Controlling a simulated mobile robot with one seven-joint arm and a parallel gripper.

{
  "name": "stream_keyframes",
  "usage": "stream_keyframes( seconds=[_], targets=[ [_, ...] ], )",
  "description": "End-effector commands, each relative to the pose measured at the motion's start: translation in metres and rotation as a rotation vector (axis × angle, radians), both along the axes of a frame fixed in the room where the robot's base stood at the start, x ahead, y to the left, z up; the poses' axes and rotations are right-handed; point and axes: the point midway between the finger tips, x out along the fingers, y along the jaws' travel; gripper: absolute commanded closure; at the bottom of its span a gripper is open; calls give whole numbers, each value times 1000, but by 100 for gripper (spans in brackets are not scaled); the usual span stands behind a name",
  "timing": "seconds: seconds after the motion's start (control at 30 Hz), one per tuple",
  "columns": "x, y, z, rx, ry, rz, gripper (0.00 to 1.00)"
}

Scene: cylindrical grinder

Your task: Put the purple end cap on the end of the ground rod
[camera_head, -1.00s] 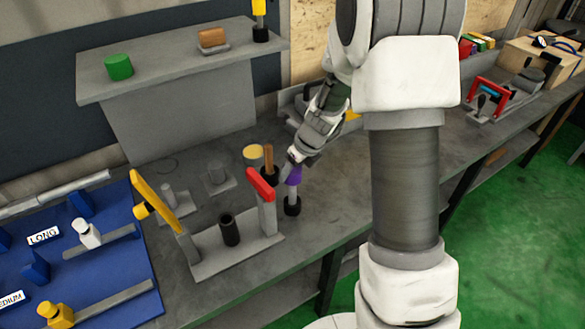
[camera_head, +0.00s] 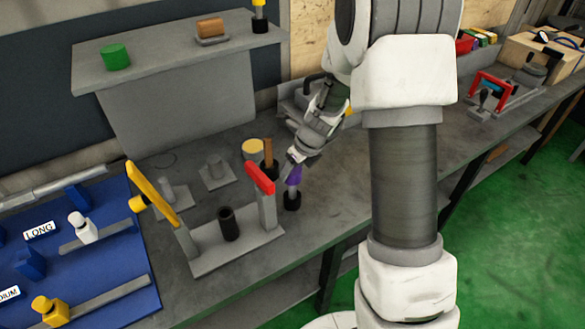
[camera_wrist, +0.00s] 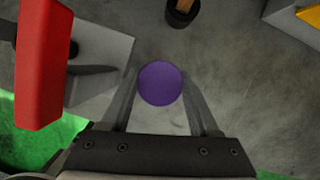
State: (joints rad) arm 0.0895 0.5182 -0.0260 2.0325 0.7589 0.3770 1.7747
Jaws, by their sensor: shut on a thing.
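The purple end cap (camera_head: 294,175) is at the top of an upright grey rod (camera_head: 292,191) that stands in a black round base (camera_head: 292,203) on the bench. In the wrist view the cap is a purple disc (camera_wrist: 160,83) between my two fingers. My gripper (camera_head: 294,158) reaches down from above and is shut on the cap. The cap looks in line with the rod and touching its top, but how far it sits over the rod cannot be told. In the wrist view the rod is hidden beneath the cap.
A grey fixture with a red-topped post (camera_head: 260,178) and a yellow arm (camera_head: 152,193) stands close on the left. A brown-handled tool (camera_head: 268,156) and a cream-topped cylinder (camera_head: 253,149) stand behind. The bench to the right of the rod is clear.

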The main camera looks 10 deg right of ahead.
Motion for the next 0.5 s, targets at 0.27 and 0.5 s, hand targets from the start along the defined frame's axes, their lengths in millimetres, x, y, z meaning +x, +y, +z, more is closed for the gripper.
stream_keyframes(
  seconds=[0.27, 0.5],
  targets=[
    [0, 0, -8, 0, 0, -1, 91],
    [0, 0, -10, 0, 0, -1, 17]
  ],
)
